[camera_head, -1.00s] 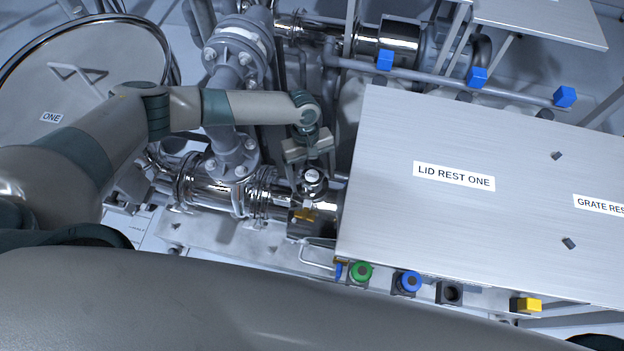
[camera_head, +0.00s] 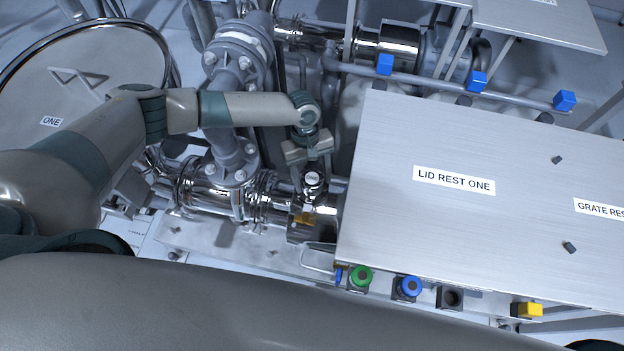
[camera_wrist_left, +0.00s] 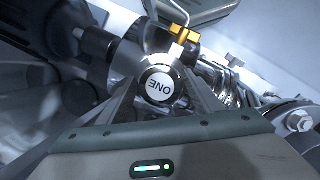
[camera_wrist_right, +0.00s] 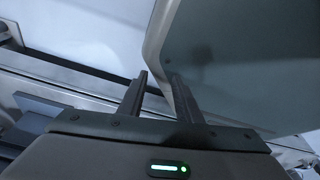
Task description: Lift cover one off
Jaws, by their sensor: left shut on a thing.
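Cover one (camera_head: 100,62) is a large round grey lid labelled ONE, with a bar handle (camera_head: 80,85) on top. It lies at the upper left of the head view, and my left arm hides its lower right part. My left gripper (camera_head: 312,172) is away from it, at the pipework, pointing down. It is shut on a round knob labelled ONE (camera_wrist_left: 160,84) on a valve, which also shows in the head view (camera_head: 312,181). My right gripper (camera_wrist_right: 158,75) shows only in its wrist view. Its fingers are apart, beside a smooth grey surface.
A flat metal table marked LID REST ONE (camera_head: 400,150) is bare there, apart from small dark pegs. A green button (camera_head: 360,277), a blue button (camera_head: 408,286) and a yellow switch (camera_head: 528,309) line its front. Pipes (camera_head: 235,150) stand close around my left gripper.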

